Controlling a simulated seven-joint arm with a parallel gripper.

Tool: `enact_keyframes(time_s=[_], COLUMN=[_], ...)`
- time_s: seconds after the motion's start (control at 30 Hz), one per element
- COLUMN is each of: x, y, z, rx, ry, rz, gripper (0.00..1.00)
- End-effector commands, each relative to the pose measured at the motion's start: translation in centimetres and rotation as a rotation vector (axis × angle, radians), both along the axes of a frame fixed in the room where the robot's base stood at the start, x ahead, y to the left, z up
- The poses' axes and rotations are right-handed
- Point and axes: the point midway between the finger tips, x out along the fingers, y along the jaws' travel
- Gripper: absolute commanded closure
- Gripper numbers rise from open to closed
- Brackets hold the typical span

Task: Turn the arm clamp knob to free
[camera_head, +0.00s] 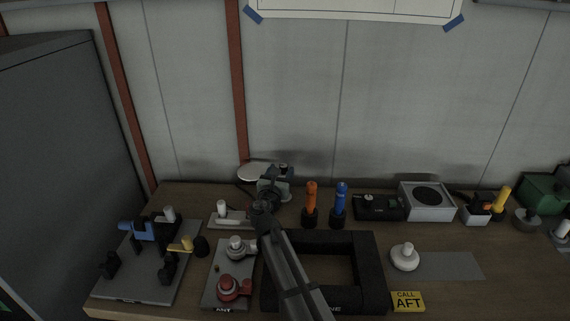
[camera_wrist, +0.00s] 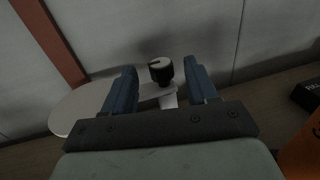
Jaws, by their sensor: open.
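The arm clamp knob (camera_wrist: 161,70) is a short black knob with a grey top and a dark pointer line. It sits on a light bracket (camera_wrist: 168,97) joined to a white disc (camera_wrist: 80,110) on the left. My gripper (camera_wrist: 160,76) is open, its two blue fingers on either side of the knob, with a visible gap on each side; I cannot tell any contact. In the head view my gripper (camera_head: 272,182) is at the back of the bench, largely covering the bracket. The white disc (camera_head: 254,172) shows there too, and the knob is small and partly hidden.
Orange (camera_head: 311,197) and blue (camera_head: 341,198) torches stand upright just right of my gripper. A black box (camera_head: 379,207) and a grey speaker (camera_head: 427,201) are further right. The wall (camera_head: 300,100) is close behind. A black frame (camera_head: 371,270) lies in front.

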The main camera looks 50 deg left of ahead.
Motion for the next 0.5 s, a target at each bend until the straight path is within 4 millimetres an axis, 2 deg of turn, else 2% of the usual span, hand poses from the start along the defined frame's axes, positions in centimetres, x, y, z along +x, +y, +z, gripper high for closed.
enact_keyframes(time_s=[0.03,0.2,0.5], x=[1.0,3.0,4.8], y=[0.8,2.1,3.1], z=[0.0,0.0,0.0], rx=[0.000,0.000,0.001], ry=[0.000,0.000,0.001], rz=[-0.002,-0.002,-0.001], gripper=[0.42,0.42,0.42])
